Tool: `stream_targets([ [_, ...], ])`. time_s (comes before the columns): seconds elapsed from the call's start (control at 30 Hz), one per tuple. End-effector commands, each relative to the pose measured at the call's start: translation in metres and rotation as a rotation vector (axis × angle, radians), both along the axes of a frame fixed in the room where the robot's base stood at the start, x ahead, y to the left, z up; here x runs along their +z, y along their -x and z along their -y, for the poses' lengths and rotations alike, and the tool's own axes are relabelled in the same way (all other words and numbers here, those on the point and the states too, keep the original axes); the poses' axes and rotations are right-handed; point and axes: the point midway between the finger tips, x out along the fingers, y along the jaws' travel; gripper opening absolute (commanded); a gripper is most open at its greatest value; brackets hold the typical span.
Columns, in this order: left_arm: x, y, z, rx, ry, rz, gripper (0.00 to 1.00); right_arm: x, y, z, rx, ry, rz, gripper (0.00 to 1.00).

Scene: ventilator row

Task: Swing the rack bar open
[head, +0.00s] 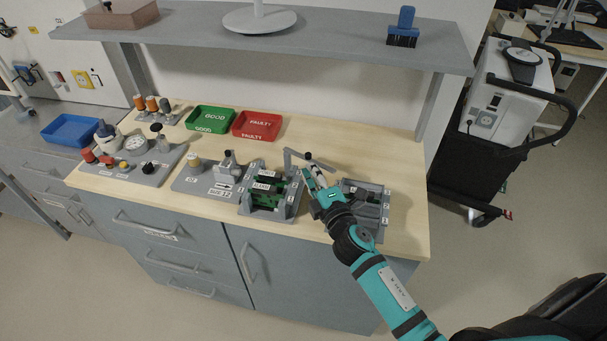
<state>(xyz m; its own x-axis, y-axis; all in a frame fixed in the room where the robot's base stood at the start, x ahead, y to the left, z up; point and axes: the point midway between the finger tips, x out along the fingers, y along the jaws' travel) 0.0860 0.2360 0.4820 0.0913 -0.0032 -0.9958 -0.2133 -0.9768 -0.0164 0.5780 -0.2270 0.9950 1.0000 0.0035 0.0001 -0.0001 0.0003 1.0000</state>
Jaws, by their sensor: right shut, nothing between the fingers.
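A grey rack (270,214) holding green boards (268,187) stands near the front edge of the bench. A grey bar (292,154) with a black knob (308,156) shows at the rack's back right, its far end reaching right behind my gripper. My right gripper (308,172) is shut and empty, just right of the rack and close to the bar and knob. I cannot tell whether its fingertips touch the bar. The gripper and wrist hide part of what lies between the rack and the grey slotted holder to its right. My left gripper is not in view.
The grey slotted holder (375,191) stands under and right of my wrist. Left are a grey fixture (187,183) and a gauge panel (120,174). Green (211,113) and red (270,118) trays sit behind. A shelf (330,42) overhangs the back. Bare wood lies at back right.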

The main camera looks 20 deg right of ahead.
Motion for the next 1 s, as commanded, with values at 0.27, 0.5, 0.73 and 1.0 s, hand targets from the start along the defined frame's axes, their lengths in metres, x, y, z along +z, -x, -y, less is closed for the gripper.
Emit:
stream_targets([
  [0.27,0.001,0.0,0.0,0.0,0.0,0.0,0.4,0.0,-0.008,0.02,-0.001,0.002,0.001,0.0],
  [0.5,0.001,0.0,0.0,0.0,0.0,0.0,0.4,0.0,-0.012,0.029,-0.001,0.0,0.0,0.0],
  [0.73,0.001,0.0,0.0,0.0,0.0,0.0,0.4,0.0,-0.014,0.031,-0.001,0.0,0.0,0.0],
  [1.0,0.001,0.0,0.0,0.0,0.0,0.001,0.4,0.0,-0.014,0.031,0.0,0.0,0.0,0.0],
])
